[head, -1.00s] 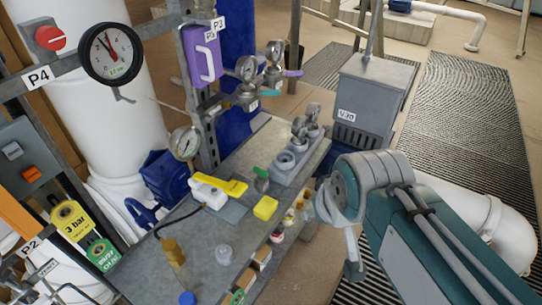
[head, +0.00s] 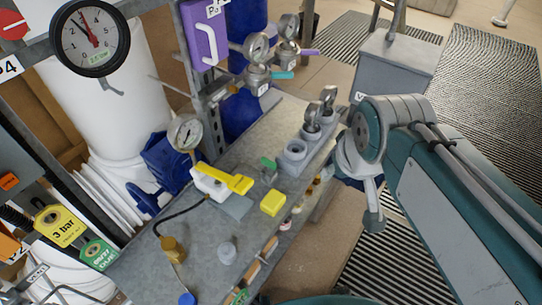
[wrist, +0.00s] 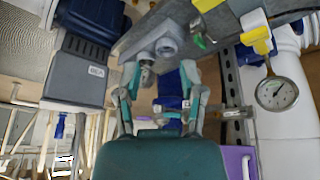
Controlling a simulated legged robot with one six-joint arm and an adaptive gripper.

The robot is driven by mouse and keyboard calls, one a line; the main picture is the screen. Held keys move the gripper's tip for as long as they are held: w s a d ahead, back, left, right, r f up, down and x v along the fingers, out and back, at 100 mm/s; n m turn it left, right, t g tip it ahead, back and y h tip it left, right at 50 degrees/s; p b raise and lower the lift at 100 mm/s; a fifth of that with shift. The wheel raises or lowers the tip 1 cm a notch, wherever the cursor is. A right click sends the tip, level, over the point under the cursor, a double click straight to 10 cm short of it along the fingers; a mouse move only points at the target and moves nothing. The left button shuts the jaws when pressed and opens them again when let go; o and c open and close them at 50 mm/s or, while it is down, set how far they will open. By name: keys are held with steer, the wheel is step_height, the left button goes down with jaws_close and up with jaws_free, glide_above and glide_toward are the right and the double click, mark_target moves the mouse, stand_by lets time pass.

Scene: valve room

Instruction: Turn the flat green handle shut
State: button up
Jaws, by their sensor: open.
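A small flat green handle (head: 268,163) sits on a small grey fitting on the metal bench, behind the yellow block. It also shows in the wrist view (wrist: 200,41), at the top near the bench edge. A teal lever (head: 283,75) is on a pipe valve under the gauges at the back. My gripper (wrist: 160,82) is open, its two fingers apart with nothing held between them. In the wrist view the green handle lies above and to the right of the fingers, apart from them. In the head view my arm is at the right and I cannot make out the fingertips.
On the bench (head: 215,215) are a grey block with round sockets (head: 296,150), a yellow-and-white tool (head: 222,183), a yellow block (head: 273,203) and a small gauge (head: 186,132). A purple panel (head: 204,32) hangs behind. A grey box (head: 395,72) stands back right. Floor grating shows at right.

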steer(key=w+a, duration=0.1)
steer(key=w, duration=0.1)
steer(key=n+g, duration=0.5)
steer(key=n, duration=0.4)
glide_above(268, 160)
step_height(268, 160, down, 6)
step_height(268, 160, down, 10)
steer(key=shift+f, duration=0.2)
jaws_close()
